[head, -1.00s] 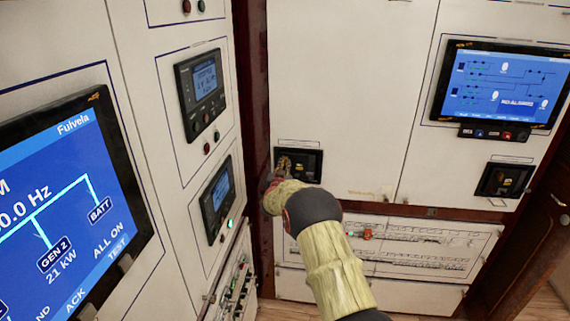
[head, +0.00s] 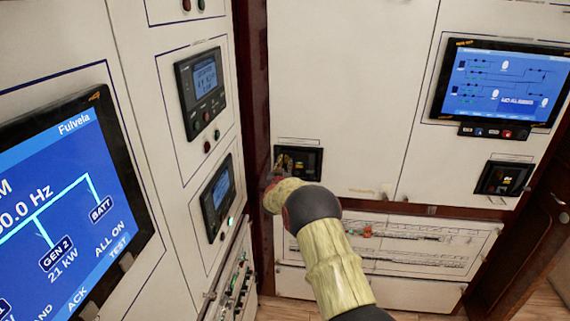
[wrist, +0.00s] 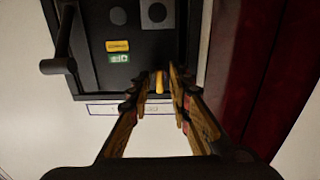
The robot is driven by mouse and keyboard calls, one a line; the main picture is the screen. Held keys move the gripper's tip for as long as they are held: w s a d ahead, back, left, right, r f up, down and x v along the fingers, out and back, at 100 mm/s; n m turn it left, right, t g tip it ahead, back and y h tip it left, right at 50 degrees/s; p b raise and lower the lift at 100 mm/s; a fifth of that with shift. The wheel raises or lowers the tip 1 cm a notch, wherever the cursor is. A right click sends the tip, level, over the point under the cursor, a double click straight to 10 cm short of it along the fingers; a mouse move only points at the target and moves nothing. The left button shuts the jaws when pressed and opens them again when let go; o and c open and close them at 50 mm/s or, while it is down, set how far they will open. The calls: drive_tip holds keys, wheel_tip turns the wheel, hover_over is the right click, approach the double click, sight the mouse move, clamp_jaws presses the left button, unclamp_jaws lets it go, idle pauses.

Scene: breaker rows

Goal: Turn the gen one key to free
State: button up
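A black key panel (head: 309,163) is set in the white wall ahead, and my gripper (head: 282,163) is at its left part. The wrist view shows the panel (wrist: 92,70) close up, with a yellow label and a green label. A small yellow key (wrist: 159,82) stands at the panel's edge, between the tips of my gripper (wrist: 158,84). The fingers are apart, with dark gaps visible on both sides of the key. I cannot tell which generator the key belongs to, since the labels are too small to read.
A second black panel (head: 504,178) is at the right, below a blue screen (head: 503,85). A black handle (wrist: 60,52) sticks out at the left of the wrist view. A dark red post (head: 252,110) stands left of the key panel. Breaker rows (head: 400,240) lie below.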

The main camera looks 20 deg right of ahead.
drive_tip(key=shift+o, duration=0.6)
drive_tip(key=shift+s+r, duration=0.1)
drive_tip(key=v, duration=1.2)
